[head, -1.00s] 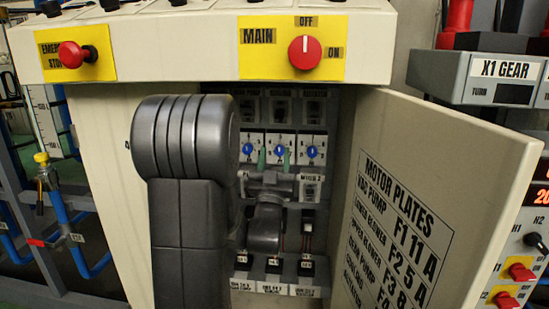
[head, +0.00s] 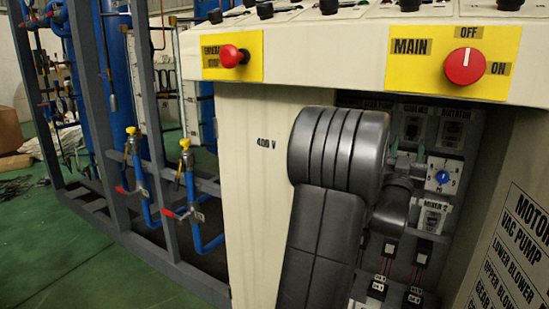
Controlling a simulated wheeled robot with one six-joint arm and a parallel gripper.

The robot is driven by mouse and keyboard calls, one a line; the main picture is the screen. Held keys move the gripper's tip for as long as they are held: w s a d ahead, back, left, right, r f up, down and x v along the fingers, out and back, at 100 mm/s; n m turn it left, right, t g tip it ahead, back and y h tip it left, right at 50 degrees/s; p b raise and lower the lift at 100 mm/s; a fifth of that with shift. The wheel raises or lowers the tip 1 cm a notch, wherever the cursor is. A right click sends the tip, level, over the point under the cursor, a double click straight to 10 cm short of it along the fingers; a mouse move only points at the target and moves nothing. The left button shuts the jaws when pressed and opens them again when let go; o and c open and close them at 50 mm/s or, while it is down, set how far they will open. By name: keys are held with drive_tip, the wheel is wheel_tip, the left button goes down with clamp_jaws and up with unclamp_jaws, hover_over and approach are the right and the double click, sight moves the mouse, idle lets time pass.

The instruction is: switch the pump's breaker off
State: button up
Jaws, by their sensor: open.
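The open cabinet holds rows of small switchgear behind my dark grey arm. A blue rotary dial (head: 442,177) on a white unit shows right of my gripper; other units of that row are hidden by my arm. Black-and-white devices (head: 413,298) sit low in the cabinet, with labels too small to read. I cannot tell which is the pump's breaker. My gripper (head: 407,152) is inside the cabinet opening, partly hidden by my arm, its fingers apart and pointing up in the picture. I cannot tell whether it touches anything.
The red MAIN knob (head: 465,66) points up toward OFF. A red emergency stop (head: 233,56) sits on the overhanging panel. The cabinet door (head: 510,235), with a motor list, stands open at right. Blue pipes and valves (head: 185,185) stand left. Green floor (head: 70,245) is clear at lower left.

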sight(411, 134)
drive_tip(key=shift+x, duration=2.4)
drive_tip(key=v, duration=1.3)
drive_tip(key=x, duration=1.2)
drive_tip(key=shift+w+d+r+b, duration=0.15)
drive_tip(key=shift+w+b, duration=0.1)
drive_tip(key=shift+b, duration=0.05)
drive_tip(key=shift+w+d+r, duration=0.1)
drive_tip(key=shift+w+r, duration=0.05)
drive_tip(key=shift+r, duration=0.15)
drive_tip(key=shift+r+g+y, duration=0.4)
drive_tip(key=shift+g+y, duration=0.3)
drive_tip(key=shift+g, duration=0.2)
drive_tip(key=r+g+p, duration=0.1)
drive_tip(key=p, duration=0.1)
drive_tip(key=shift+y+p, duration=0.3)
drive_tip(key=shift+p, duration=0.05)
drive_tip(key=p, duration=0.1)
drive_tip(key=g+y+p, duration=0.1)
drive_tip(key=p, duration=0.1)
drive_tip(key=shift+r, duration=0.25)
drive_tip(key=g+p, duration=0.1)
drive_tip(key=p, duration=0.2)
drive_tip(key=g+y+p, duration=0.1)
drive_tip(key=p, duration=0.3)
drive_tip(key=shift+r+p, duration=0.3)
drive_tip(key=shift+r, duration=0.05)
